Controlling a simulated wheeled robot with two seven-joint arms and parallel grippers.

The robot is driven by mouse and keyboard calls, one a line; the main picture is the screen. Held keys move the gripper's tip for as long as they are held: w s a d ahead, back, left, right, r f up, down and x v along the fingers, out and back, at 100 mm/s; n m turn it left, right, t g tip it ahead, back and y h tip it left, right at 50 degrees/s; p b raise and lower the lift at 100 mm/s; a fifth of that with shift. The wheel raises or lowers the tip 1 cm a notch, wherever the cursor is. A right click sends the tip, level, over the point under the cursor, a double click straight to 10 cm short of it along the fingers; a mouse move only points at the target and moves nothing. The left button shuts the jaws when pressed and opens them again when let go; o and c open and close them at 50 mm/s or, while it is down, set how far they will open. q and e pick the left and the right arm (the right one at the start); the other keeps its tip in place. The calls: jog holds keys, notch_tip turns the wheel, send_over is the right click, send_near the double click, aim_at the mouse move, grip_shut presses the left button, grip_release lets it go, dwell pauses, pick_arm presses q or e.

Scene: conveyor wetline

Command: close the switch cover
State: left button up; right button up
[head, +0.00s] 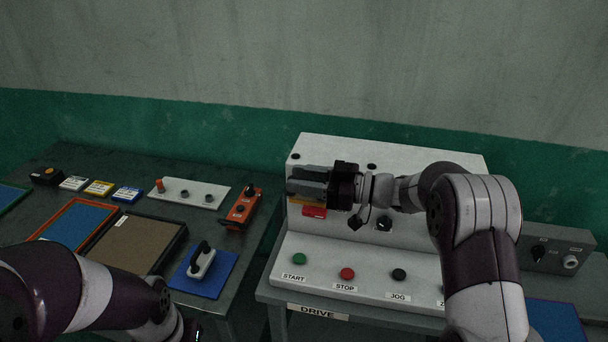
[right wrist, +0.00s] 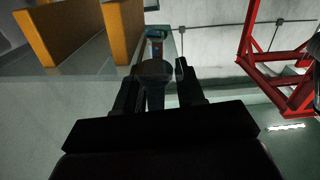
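The white control panel (head: 390,245) stands right of centre. On its upright face a red part (head: 314,211) and a yellow strip (head: 297,201) show just below my right gripper (head: 304,182). I cannot tell clearly which part is the switch cover; the gripper hides that area. My right gripper points left across the panel face. In the right wrist view its two fingers (right wrist: 157,88) stand apart, with an indistinct grey shape between them. I cannot make out any contact. My left arm is at the lower left, its gripper mostly cut off by the bottom edge.
Green (head: 299,259), red (head: 347,274) and black (head: 399,275) buttons line the panel's sloping front. A grey box (head: 556,249) stands at right. The left table holds trays, an orange pendant (head: 241,209) and a blue mat (head: 218,284) with a handled block.

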jog(key=shift+s, duration=0.1)
jog(key=shift+w+f, duration=0.1)
jog(key=shift+w, duration=0.1)
grip_shut()
jog(key=shift+s+f, duration=0.1)
jog(key=shift+s+f+n+b, duration=0.2)
jog(key=shift+f+n+b, duration=0.25)
jog(key=shift+b, duration=0.55)
notch_tip(320, 180, down, 7)
jog(key=s+n+b, duration=0.2)
jog(key=n+b, duration=0.2)
jog(key=b, duration=0.7)
jog(key=shift+s+a+r+n, duration=0.2)
jog(key=shift+s+a+n, duration=0.15)
jog(key=shift+a, duration=0.1)
